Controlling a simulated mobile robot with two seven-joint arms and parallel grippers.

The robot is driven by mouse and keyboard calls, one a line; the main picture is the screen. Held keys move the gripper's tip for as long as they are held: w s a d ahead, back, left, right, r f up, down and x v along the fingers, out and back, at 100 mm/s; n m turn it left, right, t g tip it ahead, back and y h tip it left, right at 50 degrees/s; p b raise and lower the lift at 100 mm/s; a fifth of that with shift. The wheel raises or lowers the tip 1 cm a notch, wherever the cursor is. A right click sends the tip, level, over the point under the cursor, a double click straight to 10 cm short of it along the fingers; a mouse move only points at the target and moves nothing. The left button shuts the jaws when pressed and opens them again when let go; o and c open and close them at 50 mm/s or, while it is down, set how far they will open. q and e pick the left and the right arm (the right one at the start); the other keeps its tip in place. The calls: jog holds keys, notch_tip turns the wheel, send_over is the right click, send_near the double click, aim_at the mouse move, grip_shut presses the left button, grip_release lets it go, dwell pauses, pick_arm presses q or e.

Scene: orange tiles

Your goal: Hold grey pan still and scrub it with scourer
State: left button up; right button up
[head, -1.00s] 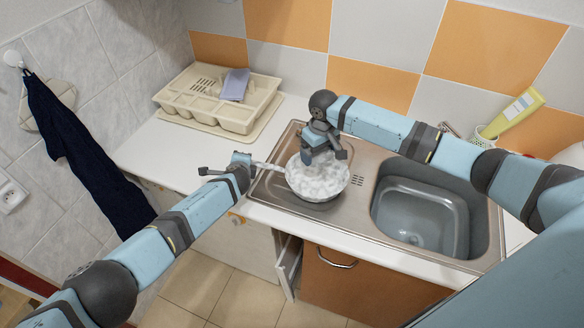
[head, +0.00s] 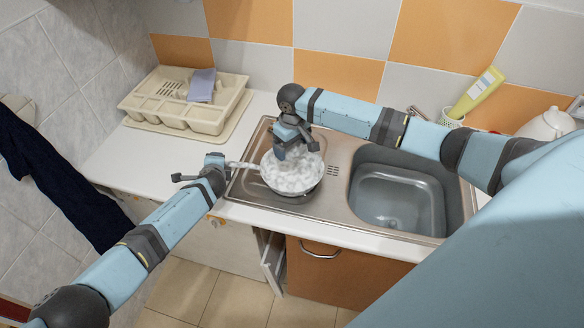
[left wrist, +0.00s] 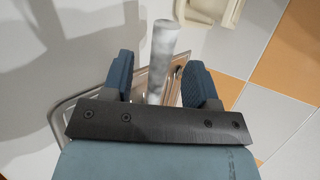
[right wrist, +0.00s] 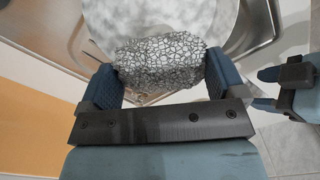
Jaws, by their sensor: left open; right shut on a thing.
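The grey pan (head: 292,186) sits on the sink's drainer, its inside covered in mottled white. Its handle (head: 243,164) points left toward my left gripper (head: 212,167). In the left wrist view the handle (left wrist: 162,50) runs between the two open fingers, with gaps on both sides. My right gripper (head: 297,149) is over the pan and shut on the scourer (right wrist: 160,62), a grey wire-mesh pad. In the right wrist view the pan (right wrist: 180,12) lies just beyond the scourer; whether they touch is unclear. The scourer is hidden in the head view.
The sink basin (head: 398,198) is right of the pan. A cream dish rack (head: 205,123) stands on the counter at the back left. A yellow-green bottle (head: 475,92) and a white kettle (head: 547,124) stand at the back right. The counter (head: 130,165) left of the pan is clear.

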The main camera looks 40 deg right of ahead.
pick_arm(q)
jog(key=v, duration=1.1)
jog(key=shift+s, duration=0.1)
